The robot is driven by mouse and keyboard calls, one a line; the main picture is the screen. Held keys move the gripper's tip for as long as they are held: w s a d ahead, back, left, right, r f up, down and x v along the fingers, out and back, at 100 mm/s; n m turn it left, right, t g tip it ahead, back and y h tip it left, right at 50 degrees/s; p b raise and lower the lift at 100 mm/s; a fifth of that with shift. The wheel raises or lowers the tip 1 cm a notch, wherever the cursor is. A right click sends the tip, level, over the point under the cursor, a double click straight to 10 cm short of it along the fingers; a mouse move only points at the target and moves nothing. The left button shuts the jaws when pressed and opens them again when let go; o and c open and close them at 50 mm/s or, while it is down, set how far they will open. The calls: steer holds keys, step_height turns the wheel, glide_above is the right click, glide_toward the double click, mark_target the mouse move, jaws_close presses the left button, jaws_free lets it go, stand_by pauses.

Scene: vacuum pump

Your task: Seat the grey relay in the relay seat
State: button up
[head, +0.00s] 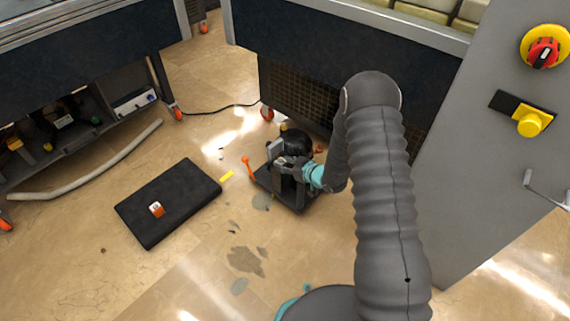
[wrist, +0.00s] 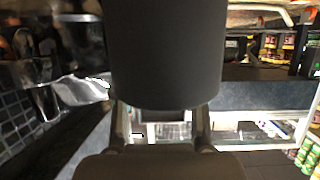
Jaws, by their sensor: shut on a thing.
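My gripper (head: 284,161) is over the dark vacuum pump (head: 295,143) on the floor. It is shut on a small grey block, which looks like the grey relay (head: 274,148), at the pump's left side. In the wrist view the two fingers (wrist: 161,130) show below a broad dark grey shape that fills the upper middle; a small pale piece shows between them. The relay seat cannot be made out; my gripper and arm hide part of the pump. I cannot tell whether the relay touches the seat.
A black mat (head: 185,190) lies on the floor at left, with a small orange-and-white part (head: 156,209) on it. A dark machine (head: 310,100) stands behind; a grey cabinet (head: 485,150) stands at right.

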steer(key=o, duration=0.9)
steer(key=shift+f, duration=0.1)
steer(key=shift+r+p, duration=0.3)
steer(key=v, duration=1.2)
steer(key=shift+p, duration=0.35)
